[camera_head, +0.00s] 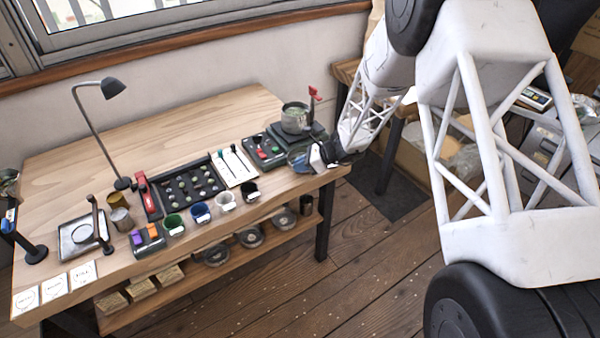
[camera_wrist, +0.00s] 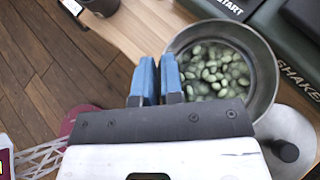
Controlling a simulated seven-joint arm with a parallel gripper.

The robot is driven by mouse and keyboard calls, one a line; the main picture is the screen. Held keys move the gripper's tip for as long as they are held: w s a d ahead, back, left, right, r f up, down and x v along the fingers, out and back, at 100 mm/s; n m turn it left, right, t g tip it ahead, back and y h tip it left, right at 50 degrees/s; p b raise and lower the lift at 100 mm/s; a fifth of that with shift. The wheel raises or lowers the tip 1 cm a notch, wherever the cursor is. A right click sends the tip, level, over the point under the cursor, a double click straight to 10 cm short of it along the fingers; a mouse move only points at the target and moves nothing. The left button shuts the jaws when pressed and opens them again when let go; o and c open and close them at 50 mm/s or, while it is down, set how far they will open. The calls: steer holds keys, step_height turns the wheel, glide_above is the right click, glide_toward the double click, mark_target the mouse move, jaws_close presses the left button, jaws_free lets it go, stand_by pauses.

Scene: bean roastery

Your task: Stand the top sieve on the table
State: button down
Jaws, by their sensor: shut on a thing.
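The top sieve (camera_wrist: 268,88) is a round grey metal pan with many green beans in it, in the wrist view. My gripper (camera_wrist: 160,72) has its two blue fingers close together at the sieve's left rim, shut on its wall. The sieve looks level, over the table (camera_wrist: 150,22) near its edge. Whether its base touches the wood I cannot tell. In the head view my gripper (camera_head: 312,158) is at the table's right front corner, and the sieve there is small and partly hidden. The shaker (camera_head: 316,131) stands behind it with a round metal pan (camera_head: 295,118) on top.
A grey disc with a black knob (camera_wrist: 286,150) lies close beside the sieve. A dark panel (camera_wrist: 222,6) marked START is just behind it. Cups (camera_head: 250,190), a bean tray (camera_head: 190,184) and a lamp (camera_head: 112,88) stand farther left. The back left of the table is clear.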

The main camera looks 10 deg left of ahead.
steer(key=shift+w+f, duration=0.1)
stand_by(0.3)
steer(key=shift+f, duration=1.7)
steer(key=shift+f, duration=0.1)
steer(key=c, duration=1.3)
jaws_free()
steer(key=shift+o, duration=0.2)
steer(key=v, duration=1.2)
steer(key=shift+r, duration=0.25)
